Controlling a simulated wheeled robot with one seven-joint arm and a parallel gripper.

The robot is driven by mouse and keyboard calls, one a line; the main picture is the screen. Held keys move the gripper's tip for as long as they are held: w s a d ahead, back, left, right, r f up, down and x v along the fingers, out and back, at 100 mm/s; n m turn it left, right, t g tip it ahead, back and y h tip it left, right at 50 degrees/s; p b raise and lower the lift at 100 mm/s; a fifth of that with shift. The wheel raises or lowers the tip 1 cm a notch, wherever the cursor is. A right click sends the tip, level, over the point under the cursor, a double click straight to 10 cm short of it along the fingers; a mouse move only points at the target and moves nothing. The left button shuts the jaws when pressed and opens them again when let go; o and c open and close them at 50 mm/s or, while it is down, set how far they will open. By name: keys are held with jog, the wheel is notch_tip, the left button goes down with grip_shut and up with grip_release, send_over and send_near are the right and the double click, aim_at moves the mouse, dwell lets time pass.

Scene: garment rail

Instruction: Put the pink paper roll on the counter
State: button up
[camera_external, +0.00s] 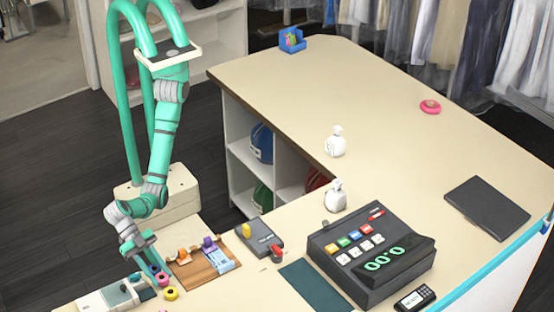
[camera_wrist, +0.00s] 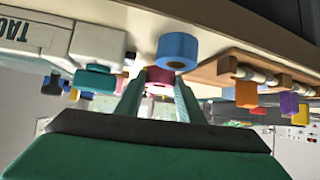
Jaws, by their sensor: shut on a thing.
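The pink paper roll (camera_wrist: 158,77) sits between my fingertips in the wrist view, partly covered by them. In the external view a pink roll (camera_external: 163,279) shows by my gripper (camera_external: 153,265), low over the near left part of the counter (camera_external: 300,85). My gripper is shut on the pink roll; its fingers (camera_wrist: 160,92) point at it in the wrist view. I cannot tell whether the roll touches the counter. A blue roll (camera_wrist: 178,50) is right beside it, and a yellow roll (camera_external: 171,293) stands close by.
A wooden board with stamps (camera_external: 203,265) is just right of my gripper, and a white device (camera_external: 115,295) is to the left. The cash register (camera_external: 368,252) stands farther right, with white bags (camera_external: 335,142) behind. A pink ring (camera_external: 430,106) lies on the open far counter.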

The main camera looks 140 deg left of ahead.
jog(key=shift+f, duration=0.65)
jog(key=o, duration=0.8)
jog(key=shift+f, duration=0.15)
jog(key=shift+r, duration=0.25)
jog(key=v, duration=1.2)
